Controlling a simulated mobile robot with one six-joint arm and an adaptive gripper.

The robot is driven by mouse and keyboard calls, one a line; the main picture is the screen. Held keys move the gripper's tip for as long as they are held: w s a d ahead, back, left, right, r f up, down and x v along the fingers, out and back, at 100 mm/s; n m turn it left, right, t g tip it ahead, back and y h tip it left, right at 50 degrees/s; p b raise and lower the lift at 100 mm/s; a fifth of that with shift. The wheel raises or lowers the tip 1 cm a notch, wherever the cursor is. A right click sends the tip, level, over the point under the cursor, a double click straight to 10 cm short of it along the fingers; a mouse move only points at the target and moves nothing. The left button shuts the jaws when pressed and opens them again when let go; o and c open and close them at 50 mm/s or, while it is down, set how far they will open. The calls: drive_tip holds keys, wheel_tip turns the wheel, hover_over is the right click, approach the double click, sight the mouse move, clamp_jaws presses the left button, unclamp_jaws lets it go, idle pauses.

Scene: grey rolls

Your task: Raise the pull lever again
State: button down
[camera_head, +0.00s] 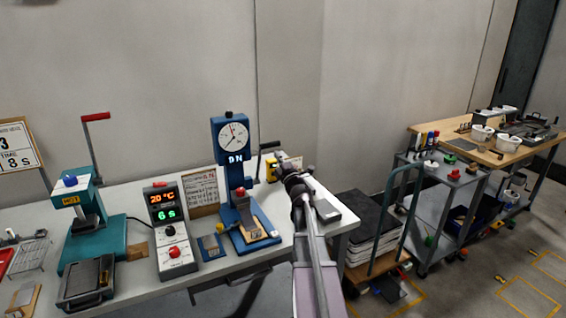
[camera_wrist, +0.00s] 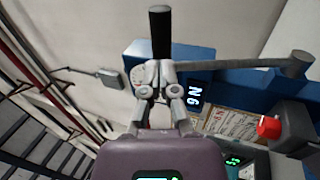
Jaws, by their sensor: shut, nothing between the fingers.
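Part of the rod's left end is hidden behind the fingers.
A teal press (camera_head: 92,220) with a raised red-handled lever stands at the left. A controller (camera_head: 171,230) with lit digits stands between the presses. Right of the bench are a cart (camera_head: 373,268) with stacked dark sheets and a grey trolley (camera_head: 440,190). The wall is close behind.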

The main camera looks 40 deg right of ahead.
sight(273, 146)
drive_tip(key=shift+p+x, duration=0.35)
drive_tip(key=shift+x, duration=1.25)
drive_tip(key=shift+d, duration=0.1)
